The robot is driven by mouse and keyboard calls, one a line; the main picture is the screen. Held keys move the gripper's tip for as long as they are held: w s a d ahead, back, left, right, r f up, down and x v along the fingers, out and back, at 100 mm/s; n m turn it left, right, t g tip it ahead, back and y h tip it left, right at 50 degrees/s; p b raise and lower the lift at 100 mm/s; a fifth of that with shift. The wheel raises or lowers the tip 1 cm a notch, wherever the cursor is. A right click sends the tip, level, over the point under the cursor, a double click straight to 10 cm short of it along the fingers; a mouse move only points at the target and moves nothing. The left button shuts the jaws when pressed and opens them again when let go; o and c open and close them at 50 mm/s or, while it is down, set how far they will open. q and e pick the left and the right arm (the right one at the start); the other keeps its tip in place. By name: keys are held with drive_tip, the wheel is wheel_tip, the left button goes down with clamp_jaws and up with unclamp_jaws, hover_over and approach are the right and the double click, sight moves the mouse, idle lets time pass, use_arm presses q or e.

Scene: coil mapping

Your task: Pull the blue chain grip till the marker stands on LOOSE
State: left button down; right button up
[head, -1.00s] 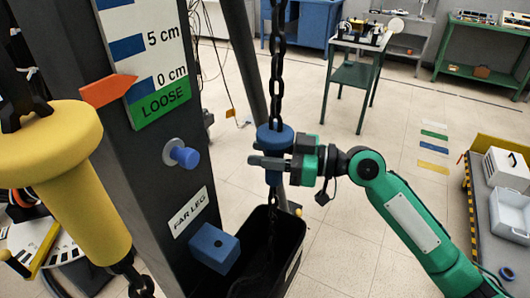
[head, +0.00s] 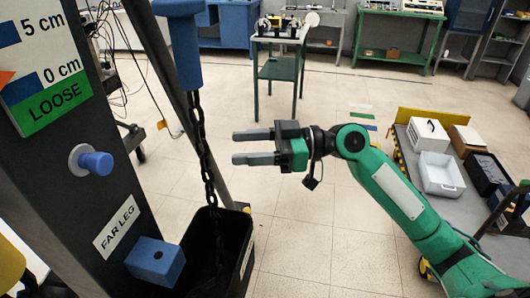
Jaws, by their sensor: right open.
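The blue chain grip (head: 185,55) hangs at the upper left, its top cut off by the frame edge. A dark chain (head: 205,150) runs down from it into a black bin (head: 236,255). The orange marker (head: 5,77) is mostly cut off at the left edge; its tip lies by the blue block of the 0 cm mark, above the green LOOSE field (head: 55,100). My right gripper (head: 236,147) is open and empty, to the right of the chain, below the grip and apart from both. My left gripper is out of view.
The dark post carries a blue knob (head: 97,163), a FAR LEG label (head: 116,227) and a blue block (head: 155,262). A yellow part (head: 10,265) shows at the left edge. A cart with trays (head: 440,174) stands at the right. Open floor lies behind my right gripper.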

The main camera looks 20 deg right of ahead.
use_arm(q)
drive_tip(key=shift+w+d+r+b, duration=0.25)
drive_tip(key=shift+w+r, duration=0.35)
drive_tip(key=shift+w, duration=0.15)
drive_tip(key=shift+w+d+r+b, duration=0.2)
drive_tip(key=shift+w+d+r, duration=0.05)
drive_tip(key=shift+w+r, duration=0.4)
use_arm(e)
drive_tip(key=shift+v, duration=1.75)
drive_tip(key=shift+w, duration=0.1)
